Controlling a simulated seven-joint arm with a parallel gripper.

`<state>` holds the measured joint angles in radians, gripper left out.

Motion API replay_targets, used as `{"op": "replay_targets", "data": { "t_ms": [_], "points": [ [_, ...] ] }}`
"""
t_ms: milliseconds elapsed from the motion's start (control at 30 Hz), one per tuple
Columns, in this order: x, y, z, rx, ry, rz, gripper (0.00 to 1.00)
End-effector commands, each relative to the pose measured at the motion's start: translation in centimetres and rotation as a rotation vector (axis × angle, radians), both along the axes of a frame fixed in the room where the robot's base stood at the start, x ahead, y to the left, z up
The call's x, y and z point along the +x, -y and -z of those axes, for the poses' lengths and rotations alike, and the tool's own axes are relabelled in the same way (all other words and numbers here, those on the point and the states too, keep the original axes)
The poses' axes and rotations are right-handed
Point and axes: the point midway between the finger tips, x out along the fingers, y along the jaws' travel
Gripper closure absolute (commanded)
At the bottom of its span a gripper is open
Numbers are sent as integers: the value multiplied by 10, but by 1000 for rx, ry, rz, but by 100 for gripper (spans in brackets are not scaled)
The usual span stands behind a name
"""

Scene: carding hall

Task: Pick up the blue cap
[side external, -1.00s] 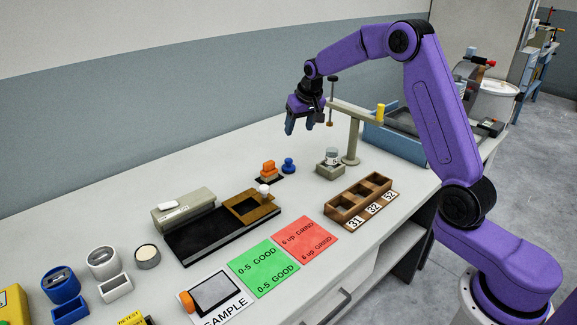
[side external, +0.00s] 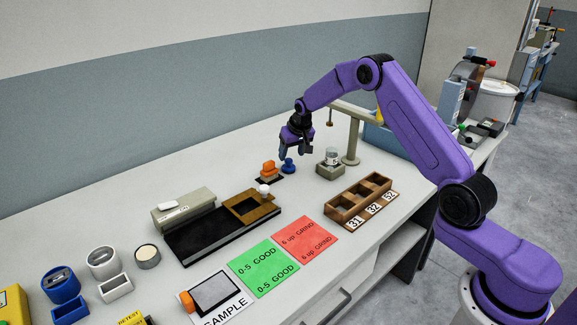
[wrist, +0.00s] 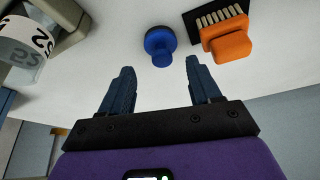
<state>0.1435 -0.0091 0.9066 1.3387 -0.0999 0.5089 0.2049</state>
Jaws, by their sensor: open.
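The blue cap (side external: 288,167) is a small round piece with a knob, standing on the white bench beside an orange-handled brush (side external: 268,170). My gripper (side external: 297,152) is above the bench, slightly above and to the right of the cap in the side view, and partly overlaps it there. In the wrist view the blue cap (wrist: 160,44) lies just beyond the two fingertips and between their lines. My gripper (wrist: 160,66) is open and empty, with the cap not between the fingers.
The orange brush (wrist: 227,40) with pale bristles on a dark pad is close beside the cap. A holder with a numbered white jar (side external: 331,158) stands to the right, in front of a beige post (side external: 353,140). A wooden compartment tray (side external: 360,200) and a balance-like tray (side external: 210,235) stand nearer.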

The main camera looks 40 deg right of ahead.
Motion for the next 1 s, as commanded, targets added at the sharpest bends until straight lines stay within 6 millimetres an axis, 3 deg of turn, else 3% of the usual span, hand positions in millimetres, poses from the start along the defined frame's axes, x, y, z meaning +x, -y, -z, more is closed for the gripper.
{"op": "replay_targets", "data": {
  "t_ms": [400, 767, 900, 1000],
  "points": [
    [20, 2, 40, 0, 0, 0, 37],
    [22, 3, 45, 0, 1, 0, 37],
    [22, 3, 45, 0, 1, 0, 80],
    [22, 3, 45, 0, 1, 0, 80]
  ]
}}
